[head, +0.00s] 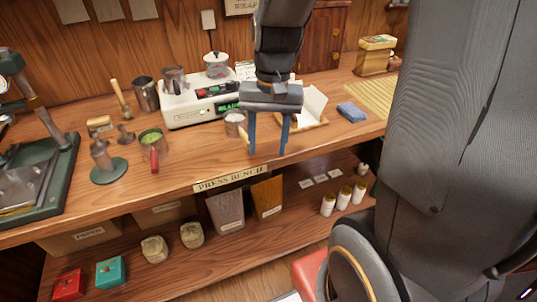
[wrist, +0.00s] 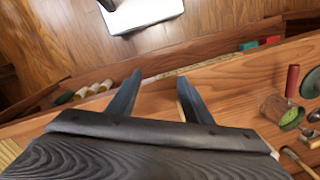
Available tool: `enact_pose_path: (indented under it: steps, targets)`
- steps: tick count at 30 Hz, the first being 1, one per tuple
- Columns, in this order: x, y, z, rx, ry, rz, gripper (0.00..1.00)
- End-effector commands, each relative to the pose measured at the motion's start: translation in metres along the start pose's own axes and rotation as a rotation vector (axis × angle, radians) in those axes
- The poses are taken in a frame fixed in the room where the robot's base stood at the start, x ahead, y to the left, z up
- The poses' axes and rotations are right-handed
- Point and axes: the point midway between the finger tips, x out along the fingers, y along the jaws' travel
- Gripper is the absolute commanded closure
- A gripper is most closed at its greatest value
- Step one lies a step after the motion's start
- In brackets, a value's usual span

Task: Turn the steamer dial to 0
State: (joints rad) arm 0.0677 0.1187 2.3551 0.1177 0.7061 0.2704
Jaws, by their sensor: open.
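The steamer (head: 181,114), a white box with a lit green display, stands on the bench toward the back in the head view. The steamer is not in the wrist view.
A green-filled cup (head: 152,140), a red-handled tool (head: 154,160) and a press (head: 40,165) are farther left. A blue cloth (head: 352,112) lies right.

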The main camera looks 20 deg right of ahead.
Motion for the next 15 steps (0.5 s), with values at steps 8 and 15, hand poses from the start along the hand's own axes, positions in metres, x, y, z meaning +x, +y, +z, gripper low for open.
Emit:
enact_pose_path:
  steps: [8,15]
  targets:
    - [0.013,0.005,0.016,-0.126,0.021,0.02,0.54]
    - [0.013,0.006,0.017,-0.135,0.023,0.021,0.54]
